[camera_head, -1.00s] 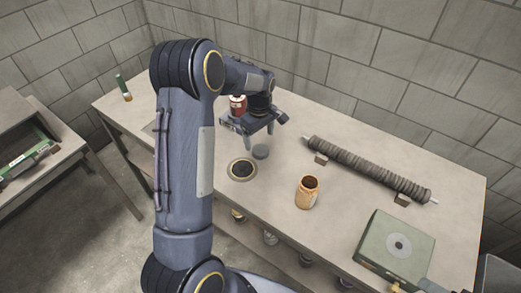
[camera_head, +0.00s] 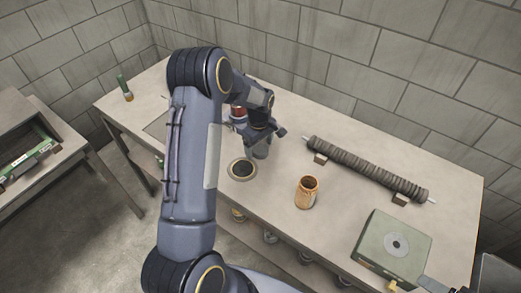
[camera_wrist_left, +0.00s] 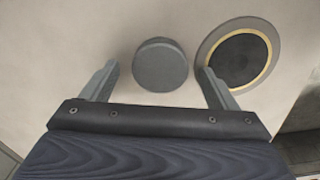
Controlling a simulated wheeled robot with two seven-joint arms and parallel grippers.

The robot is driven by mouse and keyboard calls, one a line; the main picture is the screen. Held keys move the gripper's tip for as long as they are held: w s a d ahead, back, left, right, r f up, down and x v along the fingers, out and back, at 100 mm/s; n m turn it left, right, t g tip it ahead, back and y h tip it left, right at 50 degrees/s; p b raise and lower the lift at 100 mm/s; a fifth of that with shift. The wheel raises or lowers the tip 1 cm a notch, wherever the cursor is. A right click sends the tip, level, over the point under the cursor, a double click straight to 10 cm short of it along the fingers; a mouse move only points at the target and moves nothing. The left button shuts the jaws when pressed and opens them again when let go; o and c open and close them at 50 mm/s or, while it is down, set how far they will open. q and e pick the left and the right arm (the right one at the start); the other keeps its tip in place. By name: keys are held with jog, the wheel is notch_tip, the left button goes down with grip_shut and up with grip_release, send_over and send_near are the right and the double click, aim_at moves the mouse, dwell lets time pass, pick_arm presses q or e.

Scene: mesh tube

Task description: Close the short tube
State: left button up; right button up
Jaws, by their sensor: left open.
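A round grey lid-like disc (camera_wrist_left: 160,65) sits on the table. In the left wrist view it lies between the two fingertips of my left gripper (camera_wrist_left: 158,74), with gaps on both sides. The gripper is open and points down; in the head view (camera_head: 258,148) it largely hides the disc. To the right of the disc in the wrist view is a round, dark opening with a pale yellow ring (camera_wrist_left: 238,58), possibly the short tube's mouth; it also shows in the head view (camera_head: 242,169). My right gripper is not clearly visible.
An orange-brown jar (camera_head: 307,192) stands in mid-table. A long ribbed tube (camera_head: 370,168) lies on small blocks at the back. A green box (camera_head: 393,249) is at the front right. A red can (camera_head: 239,114) is behind the left gripper. A green-topped cylinder (camera_head: 124,87) stands far left.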

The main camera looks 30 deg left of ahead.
aim_at(260, 148)
pick_arm(q)
jog(key=c, duration=1.1)
jog(key=shift+o, duration=0.2)
jog(key=shift+r, duration=0.45)
notch_tip(260, 148, up, 2)
jog(key=shift+r, duration=0.2)
jog(key=s+d+r+b, duration=0.3)
jog(key=s+d+r, duration=0.6)
jog(key=s, duration=0.1)
jog(key=shift+s+d+r, duration=0.2)
jog(key=shift+s+r, duration=0.05)
jog(key=shift+r, duration=0.15)
pick_arm(e)
notch_tip(260, 148, down, 3)
jog(key=shift+f, duration=0.1)
jog(key=shift+o, duration=0.2)
